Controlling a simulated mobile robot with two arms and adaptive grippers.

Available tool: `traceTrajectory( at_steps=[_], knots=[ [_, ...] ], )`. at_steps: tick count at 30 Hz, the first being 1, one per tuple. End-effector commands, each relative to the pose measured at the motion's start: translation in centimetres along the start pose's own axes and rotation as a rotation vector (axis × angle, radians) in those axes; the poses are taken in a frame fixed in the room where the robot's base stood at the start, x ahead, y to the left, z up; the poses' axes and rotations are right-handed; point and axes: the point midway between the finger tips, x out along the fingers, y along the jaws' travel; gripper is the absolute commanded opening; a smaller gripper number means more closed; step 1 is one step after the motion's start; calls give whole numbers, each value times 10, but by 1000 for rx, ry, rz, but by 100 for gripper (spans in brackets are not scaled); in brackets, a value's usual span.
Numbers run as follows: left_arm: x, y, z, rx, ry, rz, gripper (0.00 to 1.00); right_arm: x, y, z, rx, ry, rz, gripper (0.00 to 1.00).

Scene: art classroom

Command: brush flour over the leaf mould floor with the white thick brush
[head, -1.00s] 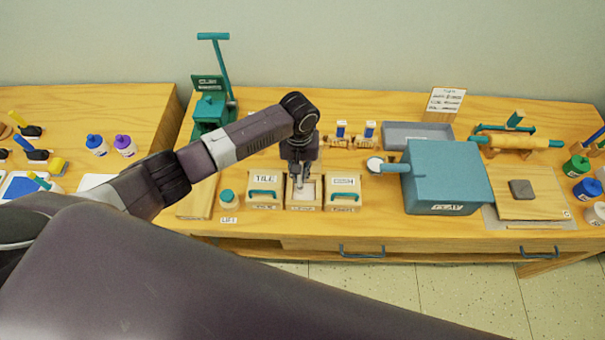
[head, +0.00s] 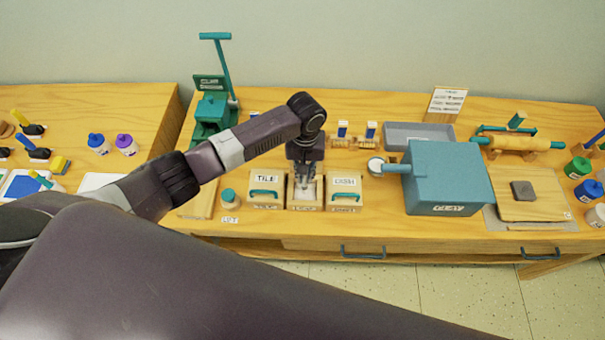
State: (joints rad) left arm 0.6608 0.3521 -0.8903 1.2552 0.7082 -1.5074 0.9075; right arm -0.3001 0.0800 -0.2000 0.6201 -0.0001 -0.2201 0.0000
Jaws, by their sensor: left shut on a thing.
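The open leaf mould box (head: 290,205) stands in the middle of the row, between the tile mould (head: 264,204) and the dish mould (head: 344,206), both with teal-handled lids. Its pale floor (head: 316,190) shows partly around my gripper. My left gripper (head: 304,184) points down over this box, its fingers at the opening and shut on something. The held thing is mostly hidden by the fingers, so I cannot make out the white thick brush or whether it touches the floor. My right gripper is out of view.
A green-lidded jar (head: 229,197) stands left. Behind are brushes on a wooden rack (head: 350,143) and a grey tray (head: 418,133).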

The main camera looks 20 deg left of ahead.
Motion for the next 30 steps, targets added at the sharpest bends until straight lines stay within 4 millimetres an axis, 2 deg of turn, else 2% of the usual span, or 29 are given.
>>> traceTrajectory(
  at_steps=[18, 30],
  knots=[
    [0, 17, 0, 1, 0, 2, 0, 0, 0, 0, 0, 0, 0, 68],
    [-1, 17, 0, 1, 0, 2, 0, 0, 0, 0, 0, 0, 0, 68]
  ],
)
